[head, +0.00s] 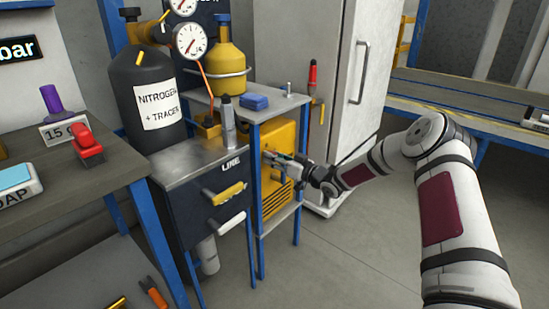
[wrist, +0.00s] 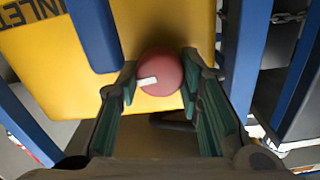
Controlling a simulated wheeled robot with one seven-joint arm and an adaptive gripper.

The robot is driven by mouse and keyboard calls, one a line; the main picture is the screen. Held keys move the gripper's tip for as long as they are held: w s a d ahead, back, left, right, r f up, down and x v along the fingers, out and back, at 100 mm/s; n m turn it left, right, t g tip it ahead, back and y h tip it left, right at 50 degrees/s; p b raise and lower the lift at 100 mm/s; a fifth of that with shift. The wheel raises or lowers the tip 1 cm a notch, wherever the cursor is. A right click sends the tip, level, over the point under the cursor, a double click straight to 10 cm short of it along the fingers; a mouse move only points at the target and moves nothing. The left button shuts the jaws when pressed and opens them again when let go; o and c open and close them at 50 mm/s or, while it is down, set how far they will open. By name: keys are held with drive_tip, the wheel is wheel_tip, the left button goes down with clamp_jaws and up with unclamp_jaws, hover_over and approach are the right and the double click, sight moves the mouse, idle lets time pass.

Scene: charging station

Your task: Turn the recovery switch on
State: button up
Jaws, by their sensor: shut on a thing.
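The yellow unit (head: 284,133) stands on the blue-framed cart, and its yellow face (wrist: 50,80) fills much of the wrist view. A round red knob (wrist: 162,68) with a white mark, apparently the recovery switch, is on this face. The mark points left and slightly down in the wrist view. My gripper (wrist: 160,80) is shut on the knob, with one finger at each side. In the head view, my gripper (head: 273,156) reaches the front of the yellow unit from the right and hides the knob.
A blue bar (wrist: 97,35) stands just left of the knob. The cart's blue legs (head: 256,200) flank the unit. The floor (head: 350,255) in front is clear.

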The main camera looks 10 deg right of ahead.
drive_tip(key=shift+m, duration=0.5)
drive_tip(key=o, duration=1.2)
drive_tip(key=shift+c, duration=0.2)
drive_tip(key=shift+d, duration=0.1)
drive_tip(key=v, duration=1.2)
